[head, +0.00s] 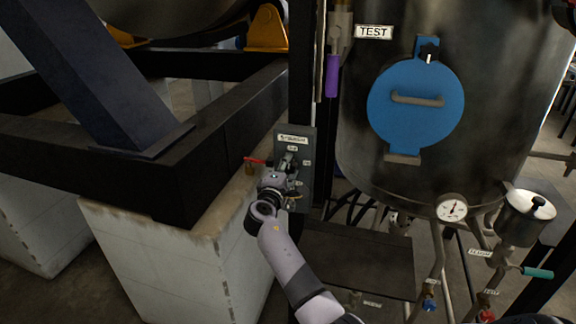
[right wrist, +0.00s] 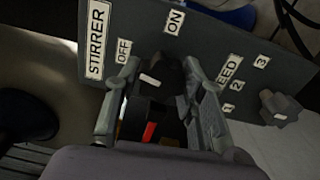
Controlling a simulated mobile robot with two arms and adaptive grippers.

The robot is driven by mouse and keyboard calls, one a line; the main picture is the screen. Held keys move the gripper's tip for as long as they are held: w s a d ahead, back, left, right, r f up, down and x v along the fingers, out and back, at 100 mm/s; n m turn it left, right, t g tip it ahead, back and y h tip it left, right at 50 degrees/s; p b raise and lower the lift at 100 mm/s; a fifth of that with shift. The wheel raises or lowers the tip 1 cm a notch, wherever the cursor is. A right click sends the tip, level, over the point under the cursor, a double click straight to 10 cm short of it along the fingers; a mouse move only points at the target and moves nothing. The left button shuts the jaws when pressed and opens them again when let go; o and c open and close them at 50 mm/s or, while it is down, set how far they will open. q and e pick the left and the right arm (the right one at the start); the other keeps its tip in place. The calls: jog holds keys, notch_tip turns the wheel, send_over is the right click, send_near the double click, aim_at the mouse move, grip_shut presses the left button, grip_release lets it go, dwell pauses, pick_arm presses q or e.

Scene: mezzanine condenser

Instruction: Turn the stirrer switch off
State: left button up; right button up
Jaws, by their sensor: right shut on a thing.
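The grey stirrer panel (head: 308,190) stands upright beside the steel tank in the head view. In the right wrist view, the panel (right wrist: 215,50) carries a STIRRER label (right wrist: 97,38), an OFF label (right wrist: 123,51) and an ON label (right wrist: 174,21). The black stirrer switch (right wrist: 165,72) has a white mark; I cannot tell clearly which label it points to. My right gripper (right wrist: 160,95) is shut on the switch, one finger on each side. In the head view my right gripper (head: 287,168) is at the panel and hides part of it. My left gripper is out of view.
A second knob (right wrist: 280,108) with speed labels sits on the same panel. A red-handled valve (head: 254,161) is just left of my right gripper. A dark steel frame (head: 170,180) on a pale block (head: 160,250) stands left. The tank (head: 490,100) with a blue hatch (head: 415,118) is right.

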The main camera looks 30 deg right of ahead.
jog(key=shift+n+p, duration=0.35)
jog(key=shift+n, duration=0.75)
jog(key=shift+f, duration=0.1)
jog(key=o, duration=1.2)
jog(key=shift+c, duration=0.2)
jog(key=v, duration=1.2)
